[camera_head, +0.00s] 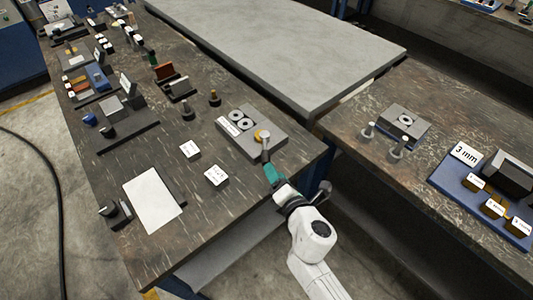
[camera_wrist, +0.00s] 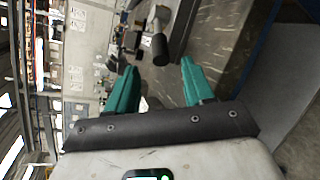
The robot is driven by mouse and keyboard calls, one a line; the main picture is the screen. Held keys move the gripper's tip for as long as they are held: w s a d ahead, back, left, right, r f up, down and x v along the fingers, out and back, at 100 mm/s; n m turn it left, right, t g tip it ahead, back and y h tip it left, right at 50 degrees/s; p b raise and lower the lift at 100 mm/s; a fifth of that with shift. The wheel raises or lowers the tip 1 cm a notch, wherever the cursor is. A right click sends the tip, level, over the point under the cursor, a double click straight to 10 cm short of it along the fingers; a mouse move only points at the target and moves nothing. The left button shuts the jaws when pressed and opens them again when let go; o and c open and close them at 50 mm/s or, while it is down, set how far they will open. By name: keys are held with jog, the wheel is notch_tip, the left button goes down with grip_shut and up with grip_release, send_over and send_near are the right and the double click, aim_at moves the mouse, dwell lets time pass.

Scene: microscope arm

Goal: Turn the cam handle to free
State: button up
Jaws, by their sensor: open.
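A grey fixture block (camera_head: 235,144) with two round rings and a brass-coloured round part (camera_head: 262,135) sits near the right edge of the left bench. A short handle (camera_head: 265,152) comes off the brass part toward me. In the wrist view the dark cylindrical handle end (camera_wrist: 160,47) shows just beyond the gap between my fingertips. My gripper (camera_head: 269,168) has teal fingers and is at the handle's near end. In the wrist view my gripper (camera_wrist: 160,74) is open, with nothing between the fingers. Whether a finger touches the handle cannot be told.
White labelled cards (camera_head: 216,175) lie left of my gripper, and a white sheet (camera_head: 153,200) lies farther left. Upright knobs (camera_head: 214,98) stand behind. A second bench at right holds another block (camera_head: 404,123) with knobs. A gap separates the benches.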

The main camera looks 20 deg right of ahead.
aim_at(266, 158)
jog(key=b+x, duration=0.1)
jog(key=x, duration=0.7)
jog(key=shift+w+b, duration=0.2)
jog(key=shift+b, duration=0.15)
jog(key=shift+c, duration=0.2)
grip_shut()
